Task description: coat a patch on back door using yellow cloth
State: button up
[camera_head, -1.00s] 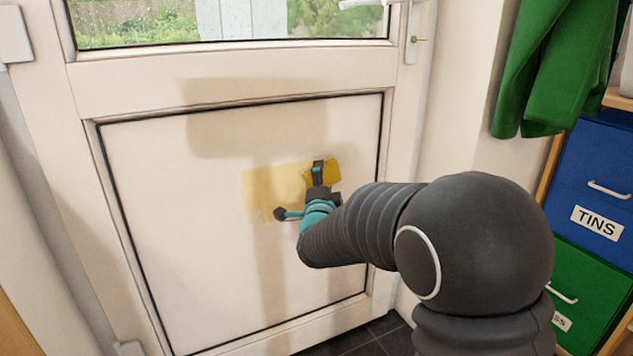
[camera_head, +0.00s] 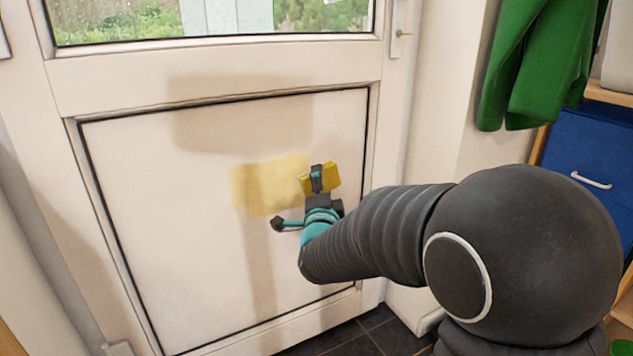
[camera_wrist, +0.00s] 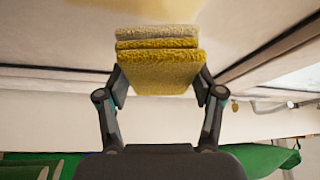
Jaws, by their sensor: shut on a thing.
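The back door (camera_head: 130,180) is white, with a recessed lower panel edged in a dark line. A pale yellow coated patch (camera_head: 268,186) lies on that panel, right of its middle. My gripper (camera_head: 317,180) is at the right end of the patch, shut on the folded yellow cloth (camera_head: 333,174). In the wrist view the cloth (camera_wrist: 158,68) is a thick folded pad between the two fingers (camera_wrist: 160,85), close to the door surface. I cannot tell whether it touches the door.
A rain-specked window (camera_head: 150,22) fills the upper door. A green garment (camera_head: 525,65) hangs on the right, above a blue drawer (camera_head: 590,155). Dark floor tiles (camera_head: 350,338) show below the door. Shadows fall on the panel.

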aim_at(324, 182)
jog(key=shift+s+d, duration=0.1)
jog(key=shift+s, duration=0.05)
jog(key=shift+s+d, duration=0.4)
jog(key=shift+s, duration=0.25)
jog(key=shift+s+d, duration=0.35)
jog(key=shift+s, duration=0.25)
jog(key=shift+a, duration=0.1)
jog(key=shift+s+a, duration=0.1)
jog(key=shift+a, duration=0.2)
jog(key=shift+s+a+f, duration=2)
jog(key=shift+s+a, duration=0.2)
jog(key=shift+a, duration=1.8)
jog(key=shift+s+a+f, duration=2)
jog(key=shift+s+a, duration=0.15)
jog(key=shift+a, duration=1.85)
jog(key=shift+w+a, duration=0.5)
jog(key=shift+w, duration=0.3)
jog(key=shift+w+a, duration=0.5)
jog(key=shift+w, duration=0.35)
jog(key=shift+w+a, duration=0.5)
jog(key=shift+w, duration=0.3)
